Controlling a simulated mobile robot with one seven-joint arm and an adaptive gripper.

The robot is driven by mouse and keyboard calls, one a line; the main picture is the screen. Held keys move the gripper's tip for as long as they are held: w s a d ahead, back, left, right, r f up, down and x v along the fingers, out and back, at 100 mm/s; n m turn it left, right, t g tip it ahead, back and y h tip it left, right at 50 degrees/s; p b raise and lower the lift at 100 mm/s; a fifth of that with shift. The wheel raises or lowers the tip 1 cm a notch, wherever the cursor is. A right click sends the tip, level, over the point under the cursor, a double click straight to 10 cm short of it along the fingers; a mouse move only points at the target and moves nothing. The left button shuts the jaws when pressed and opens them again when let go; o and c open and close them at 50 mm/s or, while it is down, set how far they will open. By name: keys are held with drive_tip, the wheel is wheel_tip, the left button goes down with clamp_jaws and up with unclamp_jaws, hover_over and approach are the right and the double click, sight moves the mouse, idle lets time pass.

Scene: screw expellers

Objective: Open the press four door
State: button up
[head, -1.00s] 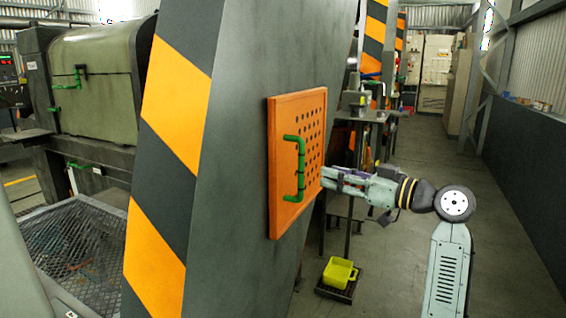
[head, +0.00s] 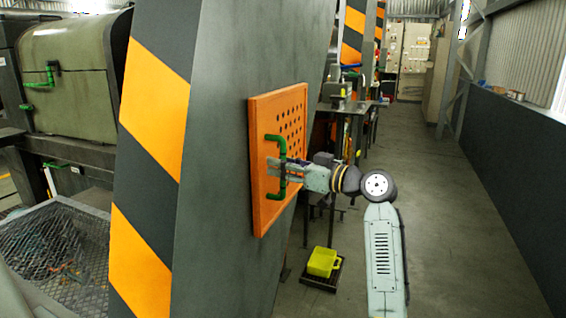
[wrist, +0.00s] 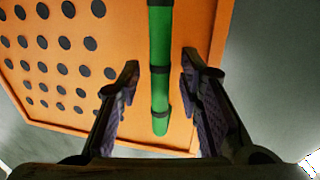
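The orange perforated door (head: 263,195) sits on the side of a grey press column and looks closed. My gripper (head: 272,169) is at the handle. In the wrist view, my gripper (wrist: 160,85) is open, with one finger on each side of the green handle (wrist: 160,60). Gaps show between the handle and both fingers. The door (wrist: 60,75) fills much of the wrist view behind the fingers.
The grey column (head: 220,130) with orange and black stripes stands left of the arm. A yellow container (head: 323,262) sits on a low dark stand on the floor. A workbench (head: 350,105) is behind. The aisle floor on the right is clear.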

drive_tip(key=shift+c, duration=0.4)
clamp_jaws()
idle(0.5)
